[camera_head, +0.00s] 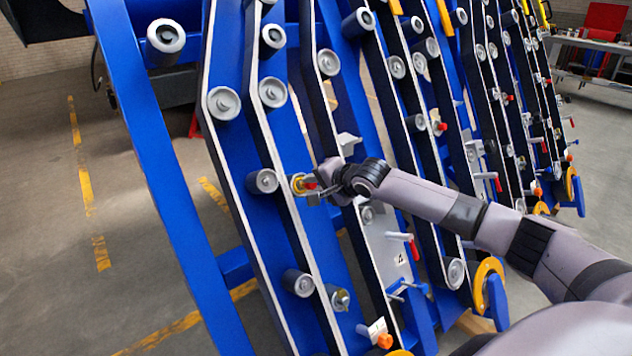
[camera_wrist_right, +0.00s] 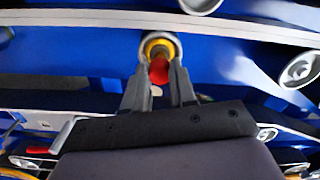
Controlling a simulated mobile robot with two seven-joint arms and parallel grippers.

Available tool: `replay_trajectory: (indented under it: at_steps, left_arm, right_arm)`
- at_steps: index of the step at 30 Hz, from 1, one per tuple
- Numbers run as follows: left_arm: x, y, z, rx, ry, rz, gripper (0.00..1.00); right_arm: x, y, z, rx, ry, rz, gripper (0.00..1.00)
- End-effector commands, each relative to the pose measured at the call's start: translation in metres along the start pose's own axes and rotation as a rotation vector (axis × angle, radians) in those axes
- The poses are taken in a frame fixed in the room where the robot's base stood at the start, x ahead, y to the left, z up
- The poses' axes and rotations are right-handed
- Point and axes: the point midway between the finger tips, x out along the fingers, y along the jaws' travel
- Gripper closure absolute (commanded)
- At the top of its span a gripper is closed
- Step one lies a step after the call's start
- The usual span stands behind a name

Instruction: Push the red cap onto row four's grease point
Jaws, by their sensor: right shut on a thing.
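The red cap (camera_wrist_right: 159,72) is between the fingertips of my right gripper (camera_wrist_right: 159,82) in the wrist view, with the jaws shut on it. In the head view the red cap (camera_head: 310,185) shows as a small red spot at the tip of my right gripper (camera_head: 316,189). Directly ahead of it is a round grey fitting with a yellow ring (camera_wrist_right: 160,44), on the blue panel; the ring also shows in the head view (camera_head: 297,184). The cap overlaps the ring's lower edge in the wrist view; I cannot tell whether they touch. My left gripper is out of view.
Slanted blue rows with pale-edged belts and grey rollers (camera_head: 224,103) surround my right arm. A red-handled lever (camera_head: 414,250), an orange knob (camera_head: 384,341) and a yellow wheel (camera_head: 488,284) stand out lower right. The floor (camera_head: 60,230) at left is open.

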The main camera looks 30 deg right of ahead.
Motion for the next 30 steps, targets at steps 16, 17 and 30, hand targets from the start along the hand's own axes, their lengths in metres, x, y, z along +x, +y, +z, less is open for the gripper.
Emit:
replay_trajectory:
  at_steps: [16,17,30]
  left_arm:
    - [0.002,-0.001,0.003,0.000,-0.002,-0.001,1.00]
    - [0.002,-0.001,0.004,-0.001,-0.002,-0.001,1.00]
    - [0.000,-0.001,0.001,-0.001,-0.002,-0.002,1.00]
  right_arm:
    - [0.010,0.000,-0.001,0.001,0.002,-0.001,1.00]
    - [0.012,0.000,-0.001,0.000,0.002,-0.001,1.00]
    - [0.017,-0.002,-0.001,-0.001,0.001,0.000,1.00]
